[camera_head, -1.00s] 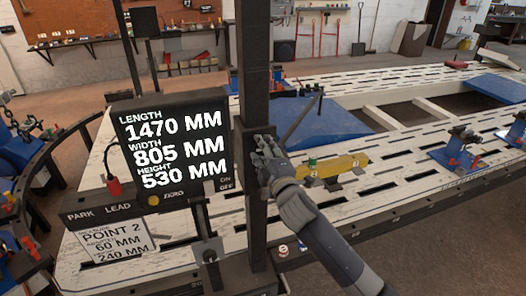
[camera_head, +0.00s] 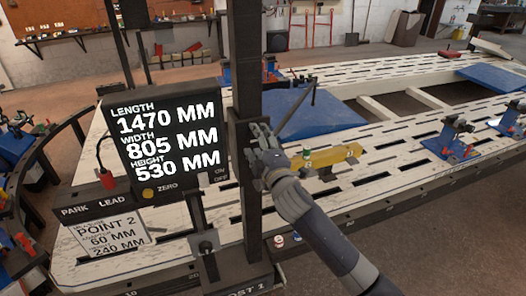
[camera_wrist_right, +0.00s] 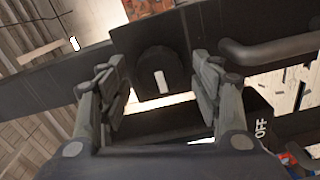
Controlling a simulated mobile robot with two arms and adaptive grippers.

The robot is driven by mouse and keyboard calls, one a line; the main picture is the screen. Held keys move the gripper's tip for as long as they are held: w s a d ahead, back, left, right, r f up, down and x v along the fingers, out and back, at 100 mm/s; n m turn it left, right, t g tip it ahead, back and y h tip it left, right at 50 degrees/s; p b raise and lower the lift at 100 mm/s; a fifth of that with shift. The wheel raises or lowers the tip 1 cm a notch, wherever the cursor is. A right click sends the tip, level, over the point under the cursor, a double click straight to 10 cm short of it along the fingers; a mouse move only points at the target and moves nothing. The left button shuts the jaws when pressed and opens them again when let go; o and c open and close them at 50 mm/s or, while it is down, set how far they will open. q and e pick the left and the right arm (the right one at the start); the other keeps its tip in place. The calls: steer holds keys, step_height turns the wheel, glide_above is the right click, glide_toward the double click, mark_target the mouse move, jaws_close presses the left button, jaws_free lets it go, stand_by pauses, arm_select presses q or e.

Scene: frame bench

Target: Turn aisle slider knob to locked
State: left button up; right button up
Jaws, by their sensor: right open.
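A dark round-topped knob (camera_wrist_right: 160,66) with a white mark shows in the right wrist view, which I take to be the aisle slider knob. It sits on a black slider housing. My right gripper (camera_wrist_right: 161,82) is open, with one finger on each side of the knob and a visible gap to both. In the head view my right gripper (camera_head: 262,146) is at the tall dark post (camera_head: 248,90), where the knob is hidden by the hand. I cannot read a locked label. My left gripper is not in view.
A black readout box (camera_head: 165,184) stands just left of the post, with a lower panel marked PARK and LEAD. The slatted white bench (camera_head: 400,150) stretches behind, bearing a yellow block (camera_head: 335,161) and blue clamps. A dark bar (camera_wrist_right: 270,50) runs right of the knob.

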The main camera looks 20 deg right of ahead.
steer(key=s, duration=1.1)
steer(key=shift+s+d, duration=0.2)
steer(key=shift+s, duration=0.15)
steer(key=shift+f, duration=0.1)
